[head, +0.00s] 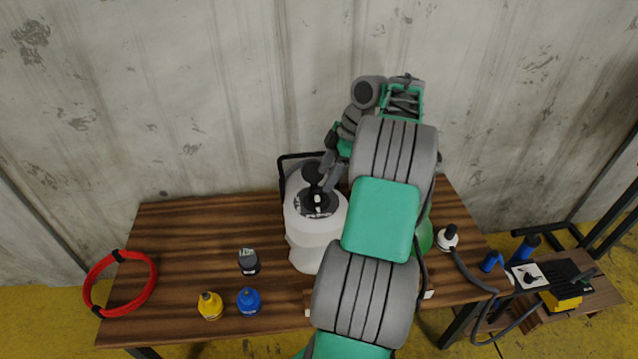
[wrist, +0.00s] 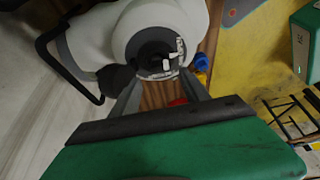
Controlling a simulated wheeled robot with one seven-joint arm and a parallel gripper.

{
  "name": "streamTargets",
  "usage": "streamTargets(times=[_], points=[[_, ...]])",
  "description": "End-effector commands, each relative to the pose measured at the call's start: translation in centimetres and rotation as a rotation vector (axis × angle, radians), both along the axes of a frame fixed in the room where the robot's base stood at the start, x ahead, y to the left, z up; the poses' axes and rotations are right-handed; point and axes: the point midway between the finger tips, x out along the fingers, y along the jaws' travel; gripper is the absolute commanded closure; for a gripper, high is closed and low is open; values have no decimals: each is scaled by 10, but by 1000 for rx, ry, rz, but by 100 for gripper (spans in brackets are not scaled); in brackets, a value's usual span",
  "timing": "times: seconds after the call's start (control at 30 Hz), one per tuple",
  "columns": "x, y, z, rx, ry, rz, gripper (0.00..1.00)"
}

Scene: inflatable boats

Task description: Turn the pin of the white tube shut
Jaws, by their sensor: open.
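A white tank-like container (head: 318,229) stands on the wooden table, left of my arm in the head view. It has a dark grey collar and a black cap with a small white piece (head: 318,198) on top, possibly the pin. In the wrist view the white body (wrist: 100,40) lies at the top, with the white piece (wrist: 166,65) on the black cap (wrist: 152,52). My gripper (wrist: 162,84) is open, with its two grey fingers apart and pointing toward the cap. In the head view my gripper (head: 326,178) is over the container's top. Contact cannot be told.
A black handle frame (head: 285,160) rises behind the container. A red ring (head: 93,283) lies far left. A black hose (head: 470,275) is at right. The table's left part is mostly free.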

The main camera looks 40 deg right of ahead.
Motion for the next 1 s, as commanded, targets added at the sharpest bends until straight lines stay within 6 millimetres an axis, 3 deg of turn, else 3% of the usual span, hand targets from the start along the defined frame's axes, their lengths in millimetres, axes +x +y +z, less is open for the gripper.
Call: streamTargets(times=[0.03,0.23,0.6,1.0], points=[[2,5,-17,1,2,1,46],[10,15,-47,1,1,-4,46],[13,18,-56,-1,0,-6,46],[13,18,-56,-1,0,-7,79]])
